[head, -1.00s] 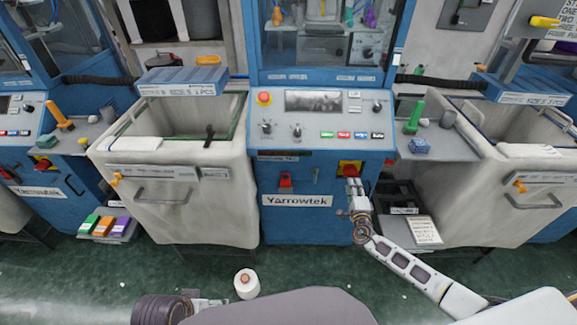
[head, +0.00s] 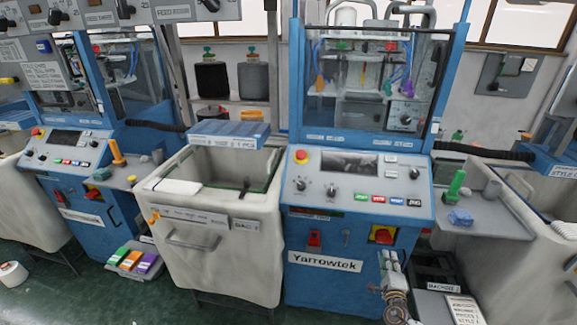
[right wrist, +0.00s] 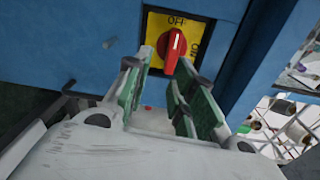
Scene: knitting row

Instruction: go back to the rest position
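My right gripper (head: 388,256) is at the front of the blue Yarrowtek machine (head: 350,185), just below its red-and-yellow rotary switch (head: 382,234). In the right wrist view the gripper (right wrist: 160,88) has its green-padded fingers spread with nothing between them. The switch's red handle (right wrist: 172,52) stands nearly upright on a yellow plate beyond the fingertips; the fingers look apart from it. My left gripper is not in either view.
A pale bin (head: 215,255) stands left of the machine. To the right is a grey shelf (head: 470,222) with a green peg, and below it a dark crate (head: 436,268) close to my right gripper. A white cone (head: 12,274) lies on the floor at far left.

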